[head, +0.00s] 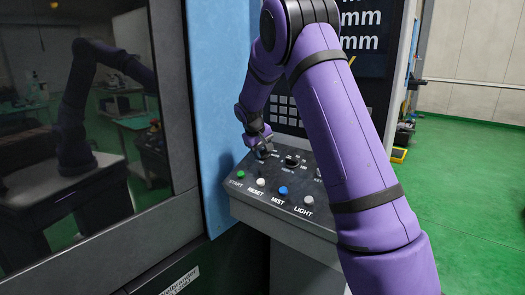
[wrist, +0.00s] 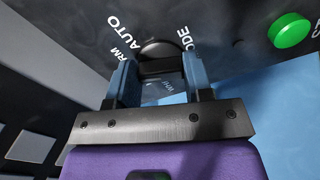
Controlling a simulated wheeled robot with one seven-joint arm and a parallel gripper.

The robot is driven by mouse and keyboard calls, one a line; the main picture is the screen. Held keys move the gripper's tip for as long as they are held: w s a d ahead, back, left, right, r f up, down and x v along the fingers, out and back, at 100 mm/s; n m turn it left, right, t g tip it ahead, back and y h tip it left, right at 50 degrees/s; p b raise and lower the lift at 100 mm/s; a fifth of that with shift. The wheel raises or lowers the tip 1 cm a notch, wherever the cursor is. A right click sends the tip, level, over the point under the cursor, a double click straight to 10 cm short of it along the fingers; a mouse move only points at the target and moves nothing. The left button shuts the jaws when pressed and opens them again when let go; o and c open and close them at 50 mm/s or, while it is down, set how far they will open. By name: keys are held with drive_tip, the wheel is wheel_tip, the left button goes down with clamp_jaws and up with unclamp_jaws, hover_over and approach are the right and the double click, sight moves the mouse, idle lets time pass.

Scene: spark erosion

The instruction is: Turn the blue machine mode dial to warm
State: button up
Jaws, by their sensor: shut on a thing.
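The mode dial (wrist: 158,48) is a round black knob on the dark control panel (wrist: 230,40). In the wrist view the printed words AUTO, a partly cut "RM" and a partly covered "ODE" stand around it. My gripper (wrist: 160,68) has its two blue-grey fingers on either side of the dial and is shut on it. In the head view my gripper (head: 262,148) is at the panel's upper left and covers most of the dial. I cannot tell which word the dial points to.
A second black dial (head: 293,160) is just right of my gripper. In front are the green START (head: 240,174), white RESET (head: 260,183), blue MIST (head: 283,191) and grey LIGHT (head: 308,200) buttons. A blue machine panel (head: 220,90) rises at left; green floor is open at right.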

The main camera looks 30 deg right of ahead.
drive_tip(key=shift+m, duration=0.3)
idle(0.4)
drive_tip(key=o, duration=0.9)
drive_tip(key=v, duration=1.1)
